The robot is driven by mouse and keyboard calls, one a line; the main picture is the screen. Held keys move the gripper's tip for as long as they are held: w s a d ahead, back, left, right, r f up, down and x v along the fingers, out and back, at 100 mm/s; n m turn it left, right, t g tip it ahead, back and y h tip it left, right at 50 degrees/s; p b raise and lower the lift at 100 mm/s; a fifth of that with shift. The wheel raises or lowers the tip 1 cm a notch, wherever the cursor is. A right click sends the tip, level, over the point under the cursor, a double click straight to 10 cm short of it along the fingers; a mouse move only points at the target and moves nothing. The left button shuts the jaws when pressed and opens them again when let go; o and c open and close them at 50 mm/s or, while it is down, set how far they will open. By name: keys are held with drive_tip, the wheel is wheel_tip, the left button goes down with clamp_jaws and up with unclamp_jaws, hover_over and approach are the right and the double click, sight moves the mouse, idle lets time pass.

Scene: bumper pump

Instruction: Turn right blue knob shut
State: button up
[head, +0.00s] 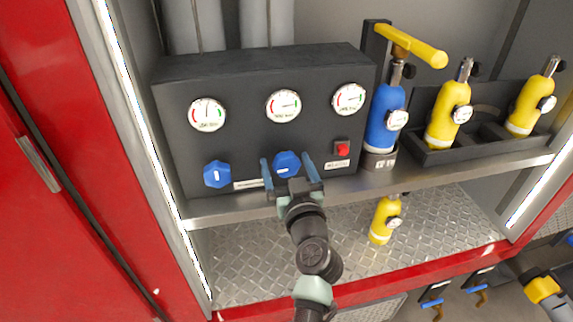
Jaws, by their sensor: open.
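The right blue knob (287,163) sits low on the front of the black gauge panel (330,78), below the middle gauge. A light pointer mark shows on its face. My gripper (288,168) is in front of it with its two blue-grey fingers apart, one to the left and one to the right of the knob. I cannot tell whether the fingers touch it. The left blue knob (216,174) is to the left, clear of my gripper, with a white mark pointing up.
Three round gauges, the middle one (283,106) among them, line the panel above the knobs. A red button (342,150) is close to the right finger. A blue cylinder (385,118) with a yellow handle and yellow cylinders (447,112) stand right. A metal shelf edge (240,213) runs below.

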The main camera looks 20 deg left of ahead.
drive_tip(key=c, duration=1.4)
drive_tip(key=shift+o, duration=0.2)
drive_tip(key=shift+m, duration=0.4)
drive_tip(key=m+b, duration=0.1)
drive_tip(key=m, duration=0.2)
drive_tip(key=shift+m, duration=0.4)
drive_tip(key=m, duration=0.5)
drive_tip(key=shift+a, duration=0.1)
drive_tip(key=m+p, duration=0.1)
drive_tip(key=m, duration=0.3)
drive_tip(key=shift+s+r+m+p, duration=0.1)
drive_tip(key=shift+r+m+p, duration=0.05)
drive_tip(key=shift+m+p, duration=0.2)
drive_tip(key=m+p, duration=0.1)
drive_tip(key=m, duration=0.4)
